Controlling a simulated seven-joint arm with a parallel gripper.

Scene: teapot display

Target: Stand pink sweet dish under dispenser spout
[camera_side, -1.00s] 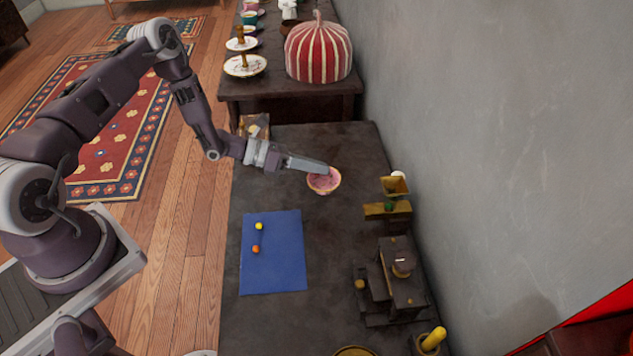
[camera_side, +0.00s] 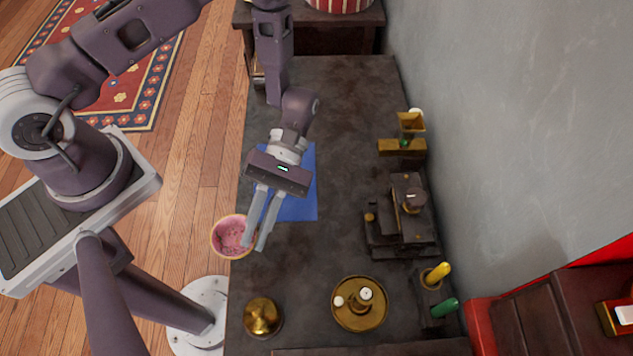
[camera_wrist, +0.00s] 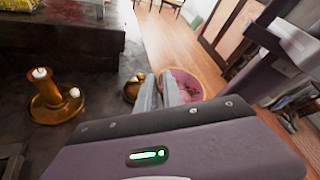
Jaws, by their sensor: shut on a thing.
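The pink sweet dish (camera_side: 232,236) is a round bowl with a pale gold rim. My gripper (camera_side: 257,243) is shut on the right side of its rim and holds it over the table's left edge, partly above the floor. In the wrist view the dish (camera_wrist: 184,86) shows beyond and to the right of the fingers (camera_wrist: 160,94). A brass hopper (camera_side: 411,121) on a bracket, apparently the dispenser, stands at the table's right side by the wall, far from the dish. A green ball shows at its lower part. Its spout is not clear.
A blue mat (camera_side: 300,195) lies partly under my arm. A dark wooden device (camera_side: 405,215), a brass candle dish (camera_side: 360,310), a brass bell-like piece (camera_side: 263,316) and a stand with yellow and green handles (camera_side: 432,300) are near. The table's middle is clear.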

